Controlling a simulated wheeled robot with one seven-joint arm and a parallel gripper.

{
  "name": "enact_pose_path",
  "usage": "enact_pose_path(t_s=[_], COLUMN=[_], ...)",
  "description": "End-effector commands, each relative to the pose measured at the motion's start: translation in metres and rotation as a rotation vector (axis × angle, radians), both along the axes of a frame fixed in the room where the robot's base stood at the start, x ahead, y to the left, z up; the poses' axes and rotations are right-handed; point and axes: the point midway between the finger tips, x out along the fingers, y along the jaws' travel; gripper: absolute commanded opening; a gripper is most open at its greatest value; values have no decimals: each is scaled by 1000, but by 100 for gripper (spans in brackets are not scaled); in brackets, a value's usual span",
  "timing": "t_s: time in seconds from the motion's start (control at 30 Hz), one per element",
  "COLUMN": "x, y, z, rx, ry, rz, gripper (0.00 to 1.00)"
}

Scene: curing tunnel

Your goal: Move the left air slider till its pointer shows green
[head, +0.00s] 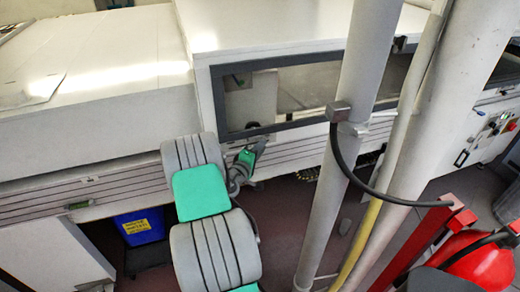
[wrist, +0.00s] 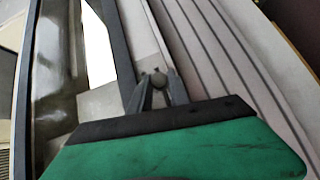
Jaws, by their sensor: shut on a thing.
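My gripper (head: 260,146) reaches to the machine's front, just below the dark-framed window. In the wrist view, my gripper (wrist: 156,92) has its two dark fingers closed on a small round grey knob (wrist: 158,78), which appears to be the air slider's knob. The knob sits by a narrow pale strip between the window frame and the ribbed panel. In the head view my gripper hides the knob. I cannot make out a pointer or its colour in either view.
Thick pale pipes (head: 352,110) stand right of my arm, with a black hose. A red fire extinguisher (head: 478,262) is at lower right. A blue bin (head: 140,228) with a yellow label sits under the machine.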

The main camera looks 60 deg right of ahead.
Motion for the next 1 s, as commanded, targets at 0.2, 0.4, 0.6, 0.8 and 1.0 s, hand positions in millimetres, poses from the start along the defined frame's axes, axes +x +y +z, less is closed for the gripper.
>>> enact_pose_path(t_s=[0.2, 0.4, 0.6, 0.8, 1.0], x=[0, 1, 4, 4, 4], y=[0, 0, 4, 4, 4], z=[0, -1, 0, 0, 0], rx=[0, 0, 0, 0, 0], ry=[-1, -1, -1, -1, -1], rz=[0, 1, 0, 0, 0], gripper=[0, 0, 0, 25, 42])
